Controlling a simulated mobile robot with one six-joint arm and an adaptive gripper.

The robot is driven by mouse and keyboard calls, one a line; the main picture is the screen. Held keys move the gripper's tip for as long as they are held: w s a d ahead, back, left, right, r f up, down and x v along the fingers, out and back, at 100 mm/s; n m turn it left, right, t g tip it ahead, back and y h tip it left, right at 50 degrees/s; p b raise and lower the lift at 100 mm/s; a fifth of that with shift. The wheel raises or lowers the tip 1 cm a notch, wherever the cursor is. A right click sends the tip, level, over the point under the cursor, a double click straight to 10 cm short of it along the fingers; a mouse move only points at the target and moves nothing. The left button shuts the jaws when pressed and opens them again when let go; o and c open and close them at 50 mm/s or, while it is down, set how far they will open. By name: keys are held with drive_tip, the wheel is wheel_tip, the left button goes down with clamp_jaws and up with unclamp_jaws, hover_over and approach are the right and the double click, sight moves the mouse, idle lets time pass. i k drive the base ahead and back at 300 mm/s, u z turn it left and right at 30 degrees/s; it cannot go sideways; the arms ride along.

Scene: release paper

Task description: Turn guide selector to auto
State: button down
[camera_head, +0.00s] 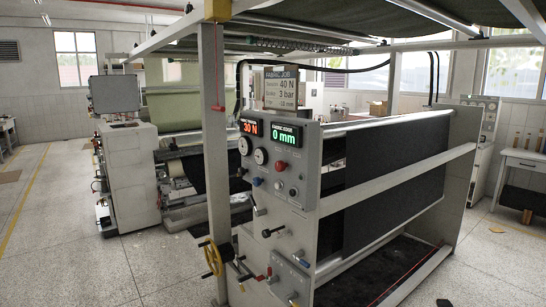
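The guide selector cannot be told for sure at this size. The machine's grey control panel (275,205) faces me near the middle. It carries a red display (249,127) reading 30 N and a green fabric edge display (284,138) reading 0 mm. Below the green display are a red knob (280,166), a round grey control (279,184) and a small control (293,191). A blue knob (257,182) is to their left. Labels and pointer positions are too small to read. My gripper is not in view.
A fabric job sign (283,88) stands above the panel. A post (215,150) rises at the panel's left. A yellow handwheel (212,258) and black handles (272,232) stick out lower down. Dark fabric (395,180) runs behind a rail. The floor (70,230) at left is open.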

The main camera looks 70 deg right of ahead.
sight(280, 166)
drive_tip(key=z, duration=2.15)
